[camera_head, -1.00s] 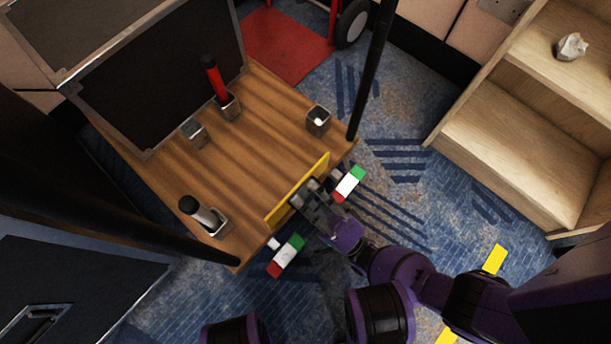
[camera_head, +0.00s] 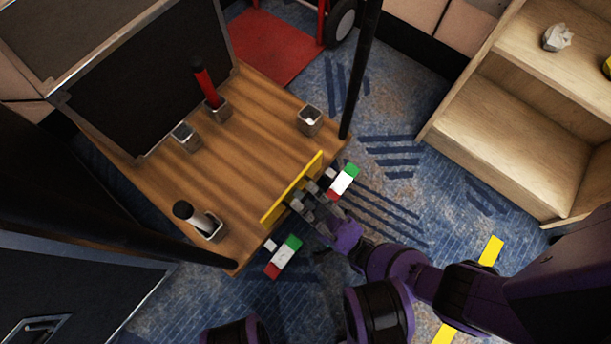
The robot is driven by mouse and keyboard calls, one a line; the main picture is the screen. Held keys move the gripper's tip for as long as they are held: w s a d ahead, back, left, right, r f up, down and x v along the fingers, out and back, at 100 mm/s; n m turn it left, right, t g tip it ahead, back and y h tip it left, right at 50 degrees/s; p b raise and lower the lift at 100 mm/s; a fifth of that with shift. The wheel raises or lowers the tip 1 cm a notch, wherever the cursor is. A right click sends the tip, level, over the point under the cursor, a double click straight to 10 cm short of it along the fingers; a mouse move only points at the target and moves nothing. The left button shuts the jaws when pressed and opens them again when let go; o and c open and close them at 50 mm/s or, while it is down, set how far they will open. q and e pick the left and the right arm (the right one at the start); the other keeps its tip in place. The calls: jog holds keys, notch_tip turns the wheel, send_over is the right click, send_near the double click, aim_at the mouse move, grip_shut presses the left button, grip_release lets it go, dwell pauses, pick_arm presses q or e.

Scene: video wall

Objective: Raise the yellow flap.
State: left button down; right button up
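The yellow flap (camera_head: 276,209) is a long narrow strip along the near right edge of the wooden table. It looks like a thin upright strip seen from above. My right gripper (camera_head: 304,196) is at the outer side of the flap, near its middle. Its two dark fingers look spread apart, with nothing seen between them. The fingertips are very close to the flap; I cannot tell whether they touch it. My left gripper is not in view.
Blocks striped green, white and red sit beyond both flap ends, one on the right (camera_head: 343,181) and one on the left (camera_head: 283,257). The wooden table (camera_head: 250,150) holds metal cups, a red-handled tool (camera_head: 205,83) and a black-topped one (camera_head: 190,214). A black post (camera_head: 359,70) rises at its right corner.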

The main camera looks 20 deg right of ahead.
jog(key=s+d+f, duration=0.1)
jog(key=s+d, duration=0.7)
jog(key=s, duration=0.3)
jog(key=shift+s+d+f, duration=0.25)
jog(key=shift+s+f, duration=0.1)
jog(key=shift+s, duration=0.05)
dwell(0.3)
